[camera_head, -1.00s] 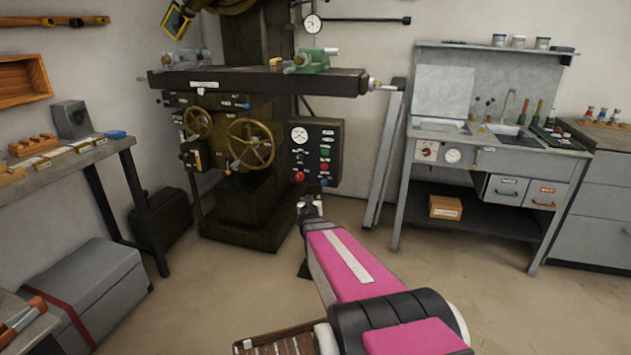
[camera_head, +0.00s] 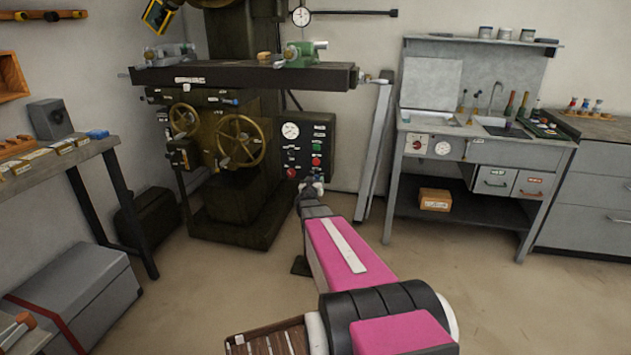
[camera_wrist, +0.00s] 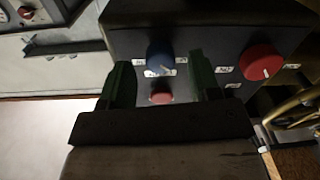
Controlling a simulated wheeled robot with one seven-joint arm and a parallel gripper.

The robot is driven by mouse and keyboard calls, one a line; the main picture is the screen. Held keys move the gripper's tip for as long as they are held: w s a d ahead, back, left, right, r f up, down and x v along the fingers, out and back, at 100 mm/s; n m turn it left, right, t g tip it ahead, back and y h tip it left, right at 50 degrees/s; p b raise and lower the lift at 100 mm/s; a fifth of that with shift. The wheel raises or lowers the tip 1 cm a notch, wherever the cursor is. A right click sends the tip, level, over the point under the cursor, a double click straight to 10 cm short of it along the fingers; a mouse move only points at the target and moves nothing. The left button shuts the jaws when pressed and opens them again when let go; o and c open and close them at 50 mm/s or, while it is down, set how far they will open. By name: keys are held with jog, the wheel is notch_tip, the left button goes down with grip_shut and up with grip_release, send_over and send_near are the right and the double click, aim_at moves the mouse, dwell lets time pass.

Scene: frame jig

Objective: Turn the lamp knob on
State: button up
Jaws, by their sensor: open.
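The dark control panel (camera_head: 305,140) is on the machine's right side. In the wrist view a blue knob (camera_wrist: 160,58) with a white pointer line sits between two small labels too blurred to read. A larger red knob (camera_wrist: 260,62) is to its right and a small red button (camera_wrist: 161,97) is below it. I cannot read which knob is marked for the lamp. My gripper (camera_wrist: 160,62) is open, its green fingers on either side of the blue knob with gaps at both sides. In the head view my gripper (camera_head: 313,187) covers the panel's lower right corner.
Brass handwheels (camera_head: 240,141) stand left of the panel. A grey leaning post (camera_head: 375,150) and a sink bench (camera_head: 480,155) are on the right. A workbench (camera_head: 60,155) is on the left.

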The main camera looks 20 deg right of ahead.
jog(key=shift+x, duration=1.1)
jog(key=shift+s, duration=0.1)
jog(key=c, duration=0.9)
